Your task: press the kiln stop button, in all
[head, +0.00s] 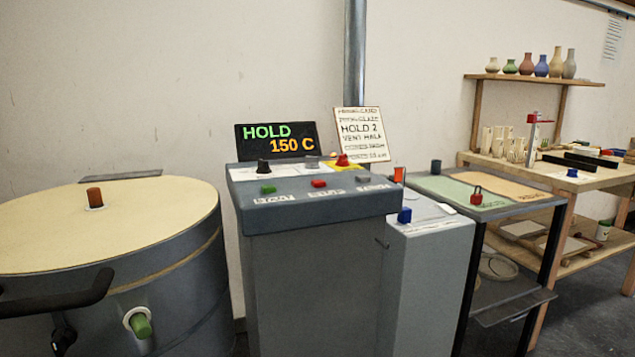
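The grey kiln control box (315,214) stands in the middle of the head view. A red button (318,183) sits on its sloped top, above a small label that is hard to read but looks like the stop label. A green button (267,189) is to its left. A black knob (263,166) and a red knob on a yellow patch (342,160) are behind them. The display (278,139) reads HOLD 150 C. The round kiln (170,285) with a cream lid is at left. Neither of my grippers is in view.
A card (361,135) with HOLD 2 among its lines stands behind the box. A lower grey cabinet (432,265) with a blue knob (404,215) and a cart (530,208) are to the right. The box's top is unobstructed.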

